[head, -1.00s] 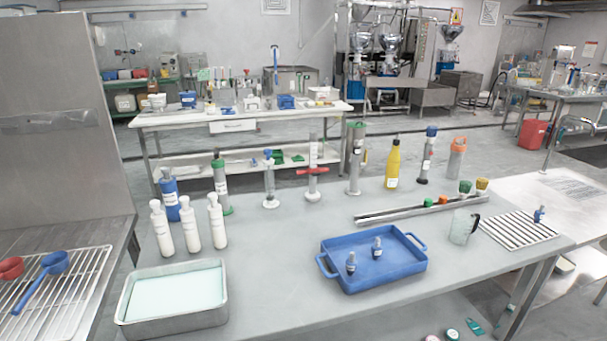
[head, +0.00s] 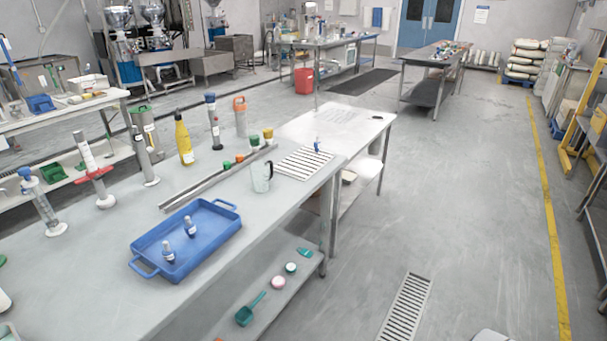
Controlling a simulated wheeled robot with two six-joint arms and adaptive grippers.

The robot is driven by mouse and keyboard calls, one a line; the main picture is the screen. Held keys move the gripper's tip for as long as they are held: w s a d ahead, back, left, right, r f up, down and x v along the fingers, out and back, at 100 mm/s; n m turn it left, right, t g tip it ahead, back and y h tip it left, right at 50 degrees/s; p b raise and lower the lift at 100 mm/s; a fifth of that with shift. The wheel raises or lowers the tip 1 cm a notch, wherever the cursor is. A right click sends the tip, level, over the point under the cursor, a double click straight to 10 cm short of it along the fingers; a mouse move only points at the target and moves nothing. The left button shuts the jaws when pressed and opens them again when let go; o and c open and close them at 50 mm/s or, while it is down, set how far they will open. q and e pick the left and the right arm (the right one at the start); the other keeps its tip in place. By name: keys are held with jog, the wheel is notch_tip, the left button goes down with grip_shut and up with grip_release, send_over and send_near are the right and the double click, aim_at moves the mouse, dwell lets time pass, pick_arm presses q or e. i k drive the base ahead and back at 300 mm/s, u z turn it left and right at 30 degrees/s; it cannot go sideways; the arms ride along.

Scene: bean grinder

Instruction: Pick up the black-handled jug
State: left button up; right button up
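The black-handled jug (head: 260,179) is a clear, see-through jug standing upright on the grey table (head: 90,290). Its black handle is on its right side. It stands between the blue tray and the white slatted rack, in front of a long metal rail. Neither of my grippers is in the head view.
A blue tray (head: 151,238) with two small bottles lies left of the jug. A slatted rack (head: 303,162) lies to its right and a metal rail (head: 213,182) behind it. A yellow bottle (head: 183,140) stands further back. Open floor (head: 450,200) lies on the right.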

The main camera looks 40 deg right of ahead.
aim_at(264, 175)
jog(key=z, duration=0.65)
jog(key=k, duration=0.3)
jog(key=z, duration=1.7)
jog(key=i, duration=0.95)
jog(key=z, duration=0.35)
jog(key=i, duration=1.1)
jog(key=u, duration=1.25)
jog(key=i, duration=0.8)
jog(key=u, duration=0.75)
